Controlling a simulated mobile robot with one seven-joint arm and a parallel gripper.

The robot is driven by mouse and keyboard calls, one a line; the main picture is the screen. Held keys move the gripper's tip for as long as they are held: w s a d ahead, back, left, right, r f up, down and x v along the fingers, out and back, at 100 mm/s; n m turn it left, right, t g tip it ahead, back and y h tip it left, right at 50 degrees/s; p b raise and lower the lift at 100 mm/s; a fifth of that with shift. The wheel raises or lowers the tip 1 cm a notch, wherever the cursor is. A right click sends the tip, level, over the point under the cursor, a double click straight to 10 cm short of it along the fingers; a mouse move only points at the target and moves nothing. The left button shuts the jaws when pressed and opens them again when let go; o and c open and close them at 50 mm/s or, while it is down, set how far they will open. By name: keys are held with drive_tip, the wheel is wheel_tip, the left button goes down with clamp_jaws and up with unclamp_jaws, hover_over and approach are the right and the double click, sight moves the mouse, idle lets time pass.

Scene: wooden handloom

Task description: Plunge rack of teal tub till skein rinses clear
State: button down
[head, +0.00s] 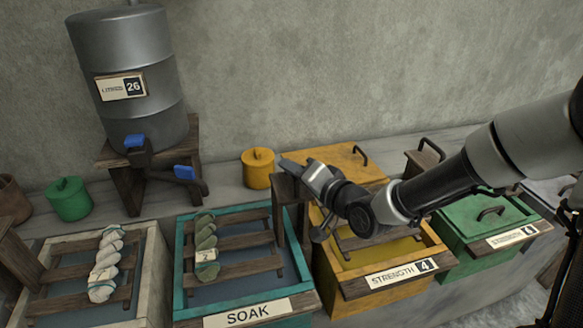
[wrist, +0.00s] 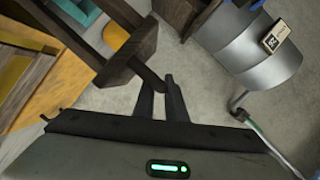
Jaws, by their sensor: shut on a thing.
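The teal tub (head: 184,272) is labelled SOAK and stands front centre in the head view. Its slatted wooden rack (head: 238,242) lies level near the rim, over grey-blue water. A green twisted skein (head: 205,232) with a small tag marked 2 lies on the rack. A dark wooden upright handle (head: 287,202) rises at the tub's right side; a dark wooden bar also shows in the wrist view (wrist: 128,55). My gripper (head: 289,164) is at the handle's top, shut on it. In the wrist view the fingers (wrist: 163,92) meet the bar's end; the exact contact is partly hidden.
A yellow tub (head: 352,292) marked STRENGTH 4 stands right, under my arm, with a green lidded tub (head: 470,226) beyond. A pale tub (head: 152,282) with a whitish skein (head: 105,264) stands left. A metal tank (head: 130,75) marked 26 with blue-handled taps stands behind.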

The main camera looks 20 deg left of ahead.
drive_tip(key=c, duration=1.8)
unclamp_jaws()
drive_tip(key=shift+r, duration=0.35)
drive_tip(key=shift+f+p+v, duration=0.1)
drive_tip(key=shift+p+v, duration=4.25)
drive_tip(key=shift+p, duration=0.65)
drive_tip(key=shift+f+p+v, duration=0.15)
drive_tip(key=shift+p+v, duration=4.2)
drive_tip(key=shift+p, duration=0.6)
drive_tip(key=shift+s, duration=0.1)
